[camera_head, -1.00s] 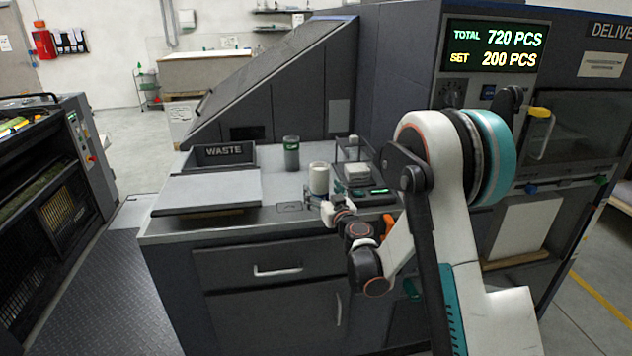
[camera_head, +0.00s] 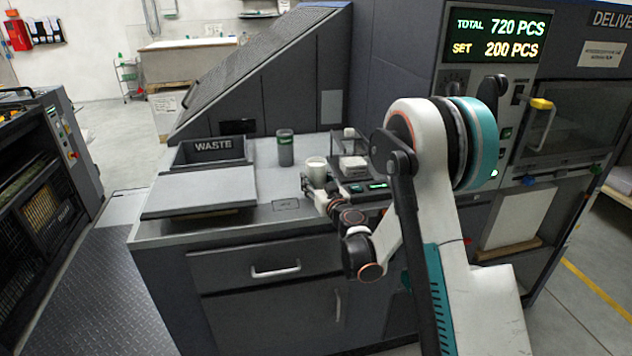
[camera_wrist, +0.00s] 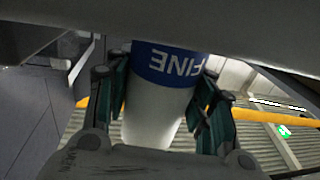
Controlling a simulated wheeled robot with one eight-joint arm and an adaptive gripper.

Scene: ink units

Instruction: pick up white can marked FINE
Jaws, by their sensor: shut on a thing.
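The white can marked FINE (camera_wrist: 155,125) is between the two fingers of my gripper (camera_wrist: 165,95) in the wrist view. It has a blue band with white FINE lettering, which shows upside down there. Both fingers press on its sides, so my gripper is shut on it. In the head view the white can (camera_head: 316,171) stands upright at the end of my gripper (camera_head: 318,187), over the counter. The lettering cannot be read there. Whether the can's base touches the counter cannot be told.
A dark grey can with a green band (camera_head: 285,150) stands behind and left of it. A small scale-like device (camera_head: 375,186) with a clear frame is close on the right. A WASTE bin (camera_head: 210,152) and a flat grey board (camera_head: 200,195) lie left on the counter (camera_head: 270,222).

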